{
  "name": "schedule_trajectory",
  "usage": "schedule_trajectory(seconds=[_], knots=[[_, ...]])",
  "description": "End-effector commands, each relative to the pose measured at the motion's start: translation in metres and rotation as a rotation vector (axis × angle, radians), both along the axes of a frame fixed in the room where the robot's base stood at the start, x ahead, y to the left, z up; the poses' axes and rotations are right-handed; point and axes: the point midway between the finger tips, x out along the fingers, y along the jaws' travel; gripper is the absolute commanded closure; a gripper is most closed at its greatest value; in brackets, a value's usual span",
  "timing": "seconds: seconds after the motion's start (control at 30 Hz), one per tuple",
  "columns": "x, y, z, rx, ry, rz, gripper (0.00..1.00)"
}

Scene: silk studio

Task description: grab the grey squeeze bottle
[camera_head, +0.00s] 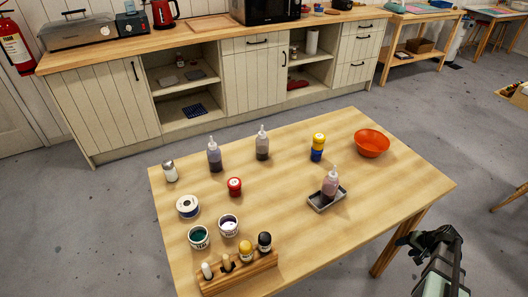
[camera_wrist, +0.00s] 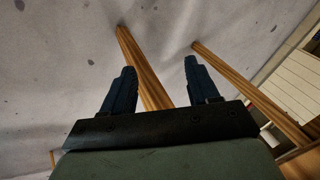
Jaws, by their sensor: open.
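A squeeze bottle with grey contents and a pale nozzle (camera_head: 262,146) stands upright near the back edge of the wooden table. A similar bottle with bluish-purple contents (camera_head: 214,158) stands to its left. A third, mauve-pink bottle (camera_head: 331,186) stands on a small grey tray (camera_head: 319,206) nearer the front right. My gripper (camera_wrist: 160,67) is open and empty, its two dark fingers apart in the wrist view. In the head view my gripper (camera_head: 431,240) is off the table's right front side, well away from the grey bottle. The wrist view shows no bottle.
The table (camera_head: 290,236) also holds an orange bowl (camera_head: 372,143), stacked yellow and blue jars (camera_head: 318,147), a red jar (camera_head: 234,187), a white shaker (camera_head: 170,171), a tape roll (camera_head: 187,207), open paint pots and a wooden rack (camera_head: 238,274). The front right tabletop is clear.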

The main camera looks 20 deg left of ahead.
Motion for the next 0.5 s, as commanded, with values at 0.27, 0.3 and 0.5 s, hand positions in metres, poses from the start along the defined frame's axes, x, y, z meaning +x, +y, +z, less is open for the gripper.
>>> schedule_trajectory(seconds=[0.27, 0.3, 0.5], knots=[[0.073, -0.094, 0.094, -0.021, -0.221, -0.073, 0.4], [0.081, -0.106, 0.109, -0.025, -0.252, -0.08, 0.4], [0.117, -0.157, 0.184, -0.058, -0.387, -0.086, 0.4]])
